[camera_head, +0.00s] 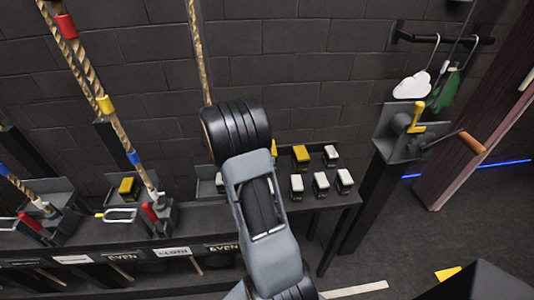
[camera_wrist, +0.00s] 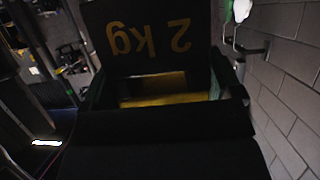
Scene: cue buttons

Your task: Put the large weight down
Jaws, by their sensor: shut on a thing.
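A dark block with upside-down yellow "2 kg" lettering, the weight (camera_wrist: 145,66), fills the upper middle of the wrist view. My gripper (camera_wrist: 165,88) has a dark finger on each side of it and is shut on it. A yellow patch shows just below the lettered face, between the fingers. In the head view my arm covers the middle, and I cannot make out the gripper or the weight there. Whether the weight touches any surface cannot be told.
A dark bench (camera_head: 170,243) runs along the brick wall. Several small white-topped blocks (camera_head: 321,182) and a yellow one (camera_head: 301,155) sit at its right end. Ropes and levers stand left. A crank post (camera_head: 395,135) stands right, near hooks holding a white cloud shape (camera_head: 412,86).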

